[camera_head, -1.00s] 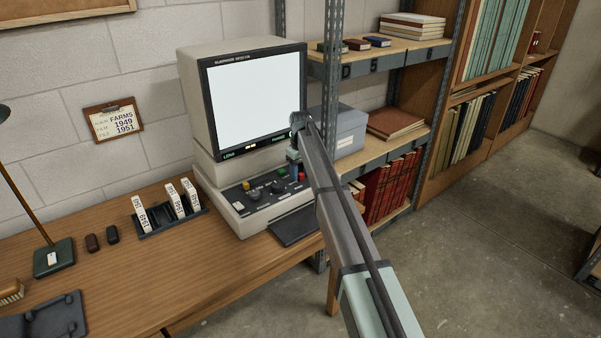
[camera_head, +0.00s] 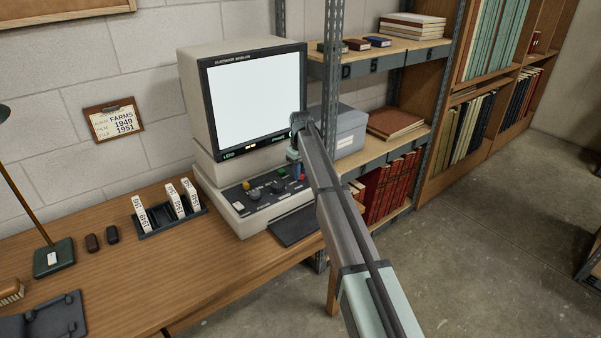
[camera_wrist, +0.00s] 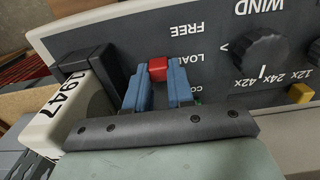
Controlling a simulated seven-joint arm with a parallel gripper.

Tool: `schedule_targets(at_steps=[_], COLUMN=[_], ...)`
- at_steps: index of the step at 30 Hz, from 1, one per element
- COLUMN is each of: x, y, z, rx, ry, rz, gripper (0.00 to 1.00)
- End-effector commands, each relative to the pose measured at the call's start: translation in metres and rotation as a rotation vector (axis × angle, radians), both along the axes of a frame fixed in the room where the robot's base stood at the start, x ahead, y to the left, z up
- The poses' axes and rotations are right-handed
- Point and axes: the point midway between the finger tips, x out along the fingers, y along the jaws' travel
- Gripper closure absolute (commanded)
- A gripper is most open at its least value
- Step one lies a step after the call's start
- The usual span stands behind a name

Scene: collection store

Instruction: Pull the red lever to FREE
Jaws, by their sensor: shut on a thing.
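The red lever (camera_wrist: 157,69) shows its red knob in the wrist view, on the dark control panel (camera_wrist: 212,72). It stands beside the LOAD word, and the FREE word is farther up the picture; the lettering appears upside down. My gripper (camera_wrist: 158,88) has its two blue fingers on either side of the lever and is shut on it. The lever's lower part is hidden by the fingers. In the head view my gripper (camera_head: 296,170) is at the right end of the reader's panel (camera_head: 268,198), with a bit of red beside it.
A box marked 1947 (camera_wrist: 75,108) is close beside my gripper in the wrist view. A black wind knob (camera_wrist: 259,54) and a yellow button (camera_wrist: 300,93) are to the right. The reader's screen (camera_head: 254,98) rises behind the panel. Boxes stand in a rack (camera_head: 165,222) on the desk.

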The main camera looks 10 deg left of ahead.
Motion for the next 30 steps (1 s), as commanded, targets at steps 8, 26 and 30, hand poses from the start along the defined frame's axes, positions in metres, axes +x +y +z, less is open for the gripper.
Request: schedule_targets(at_steps=[8,26,30], x=[-0.004,-0.027,-0.027], y=[-0.003,-0.027,-0.026], z=[0.000,0.000,0.000], rx=[0.000,-0.003,-0.002], ry=[0.000,0.004,0.002], rz=[0.000,-0.001,-0.001], gripper=[1.00,0.70,0.57])
